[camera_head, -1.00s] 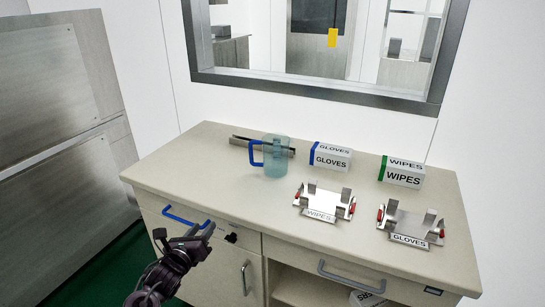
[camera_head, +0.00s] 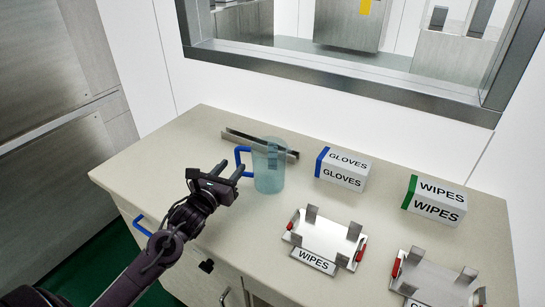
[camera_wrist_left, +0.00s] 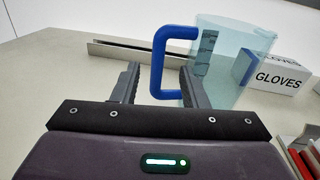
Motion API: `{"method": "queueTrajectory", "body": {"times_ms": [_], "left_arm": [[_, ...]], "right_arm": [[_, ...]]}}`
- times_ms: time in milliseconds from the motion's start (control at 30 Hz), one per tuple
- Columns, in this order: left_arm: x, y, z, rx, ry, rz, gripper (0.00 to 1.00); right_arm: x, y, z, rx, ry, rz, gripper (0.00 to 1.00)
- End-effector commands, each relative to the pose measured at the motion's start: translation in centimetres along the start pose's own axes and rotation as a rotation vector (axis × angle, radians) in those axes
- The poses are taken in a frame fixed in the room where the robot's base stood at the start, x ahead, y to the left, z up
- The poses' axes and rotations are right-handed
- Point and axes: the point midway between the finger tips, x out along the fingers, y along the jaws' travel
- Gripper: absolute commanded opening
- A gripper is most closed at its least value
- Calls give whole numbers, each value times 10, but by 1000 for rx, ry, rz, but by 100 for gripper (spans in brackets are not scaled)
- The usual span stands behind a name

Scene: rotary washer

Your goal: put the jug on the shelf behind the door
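The jug (camera_head: 269,168) is see-through blue-green with a solid blue handle (camera_head: 240,161) on its left side. It stands upright on the counter (camera_head: 190,140). My left gripper (camera_head: 230,172) is open just in front of the handle. In the left wrist view the fingers (camera_wrist_left: 160,85) are spread, and the handle (camera_wrist_left: 158,62) shows between their tips; I cannot tell if they touch it. The cabinet door (camera_head: 200,272) below the counter looks shut, with a metal handle (camera_head: 225,297). The shelf behind it is hidden. My right gripper is not in view.
A metal channel (camera_head: 232,136) lies behind the jug. The gloves box (camera_head: 342,170) and wipes box (camera_head: 436,200) stand to its right. Metal holders labelled wipes (camera_head: 322,240) and gloves (camera_head: 432,283) sit nearer the front. A drawer has a blue handle (camera_head: 141,226).

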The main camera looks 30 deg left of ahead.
Motion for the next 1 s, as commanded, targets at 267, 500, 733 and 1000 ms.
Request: {"method": "queueTrajectory", "body": {"times_ms": [267,500,733,1000], "left_arm": [[24,0,1,-2,-1,1,40],[51,2,0,-5,-1,2,40],[74,2,-4,-2,0,0,40],[75,2,-5,-1,0,-1,38]], "right_arm": [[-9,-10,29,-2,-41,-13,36],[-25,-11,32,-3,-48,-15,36],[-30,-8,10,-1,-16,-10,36],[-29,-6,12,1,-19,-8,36]]}}
